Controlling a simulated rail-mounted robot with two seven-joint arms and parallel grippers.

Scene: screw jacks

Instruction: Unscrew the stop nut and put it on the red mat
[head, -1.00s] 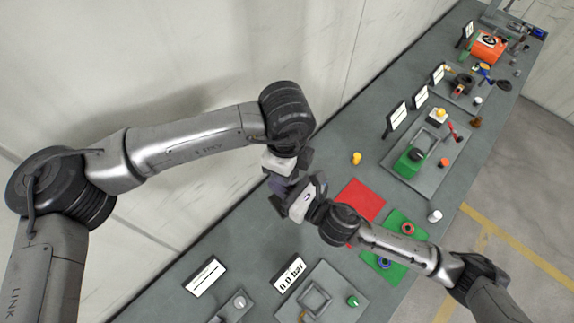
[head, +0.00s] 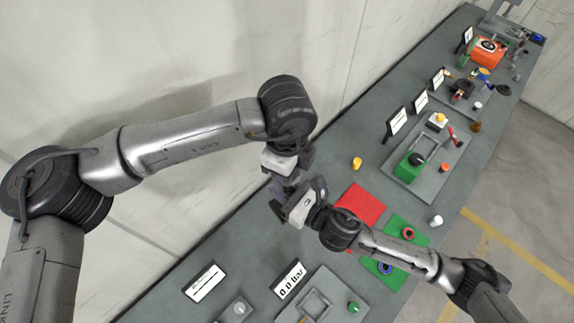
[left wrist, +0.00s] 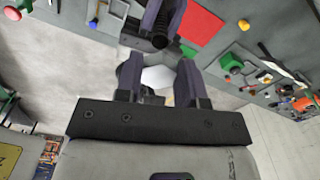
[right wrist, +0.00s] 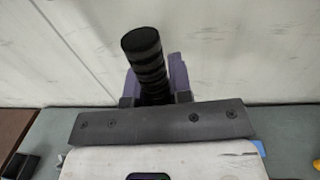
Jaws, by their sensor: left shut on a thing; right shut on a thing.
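The red mat (head: 361,204) lies flat on the bench and shows bare. It also shows in the left wrist view (left wrist: 203,22). My left gripper (head: 283,186) is raised beside the bench's wall side, shut on a pale six-sided piece (left wrist: 158,77), which looks like the stop nut. My right gripper (head: 284,207) is just below it, shut on a black ribbed rod (right wrist: 144,62). The rod also shows beyond the pale piece in the left wrist view (left wrist: 160,38). I cannot tell whether the rod and the pale piece are still threaded together. In the head view the grippers hide both.
Green mats with a red ring (head: 408,233) and a blue ring (head: 384,268) lie right of the red mat. A yellow knob (head: 357,163) and a white cylinder (head: 436,220) stand nearby. Trays, labels and a pressure display (head: 290,279) occupy the bench. The wall is close behind.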

